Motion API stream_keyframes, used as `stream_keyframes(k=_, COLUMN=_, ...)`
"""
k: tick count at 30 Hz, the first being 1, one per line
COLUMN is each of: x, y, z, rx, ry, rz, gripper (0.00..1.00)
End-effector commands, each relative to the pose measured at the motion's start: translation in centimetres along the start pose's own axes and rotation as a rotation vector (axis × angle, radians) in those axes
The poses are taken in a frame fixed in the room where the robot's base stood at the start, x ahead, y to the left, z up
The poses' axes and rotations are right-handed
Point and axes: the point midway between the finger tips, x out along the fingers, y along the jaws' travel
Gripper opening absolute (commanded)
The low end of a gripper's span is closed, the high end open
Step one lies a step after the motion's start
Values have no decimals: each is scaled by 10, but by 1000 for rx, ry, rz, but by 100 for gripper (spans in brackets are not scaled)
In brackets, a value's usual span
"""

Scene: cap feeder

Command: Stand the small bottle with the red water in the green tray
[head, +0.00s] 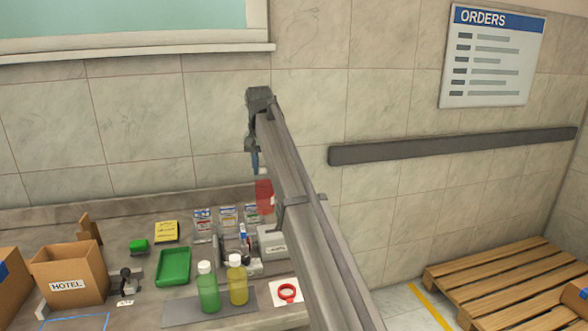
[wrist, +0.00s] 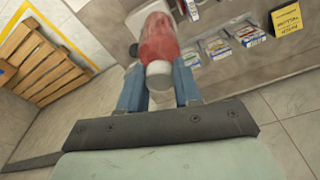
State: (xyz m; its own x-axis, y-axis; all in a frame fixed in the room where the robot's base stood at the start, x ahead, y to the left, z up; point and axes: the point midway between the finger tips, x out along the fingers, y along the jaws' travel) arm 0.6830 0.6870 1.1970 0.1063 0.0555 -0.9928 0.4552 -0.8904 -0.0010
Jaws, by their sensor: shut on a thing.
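The small bottle with red water (head: 264,197) hangs in the air below my gripper (head: 256,165) in the head view, partly hidden by my arm. In the wrist view the red bottle (wrist: 158,38) is between the two blue fingers of my gripper (wrist: 158,82), its white cap towards the camera. My gripper is shut on it. The green tray (head: 173,282) lies on the counter at the lower left of the head view, lower and left of the held bottle. It looks empty.
A green bottle (head: 208,291) and a yellow bottle (head: 238,283) stand on a grey mat just right of the tray. Grey equipment (head: 272,242) stands farther right.

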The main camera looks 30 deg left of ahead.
Motion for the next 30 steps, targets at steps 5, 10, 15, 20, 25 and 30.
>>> stream_keyframes(k=5, x=22, y=-68, z=6, rx=-69, ry=0, rz=-8, gripper=0)
stream_keyframes(k=10, x=43, y=-132, z=17, rx=-133, ry=0, rz=-16, gripper=0)
stream_keyframes(k=15, x=64, y=-194, z=33, rx=-195, ry=-1, rz=-23, gripper=0)
stream_keyframes(k=20, x=82, y=-246, z=51, rx=-246, ry=-1, rz=-30, gripper=0)
stream_keyframes(k=25, x=95, y=-285, z=66, rx=-286, ry=1, rz=-35, gripper=0)
stream_keyframes(k=30, x=102, y=-304, z=75, rx=-305, ry=1, rz=-38, gripper=0)
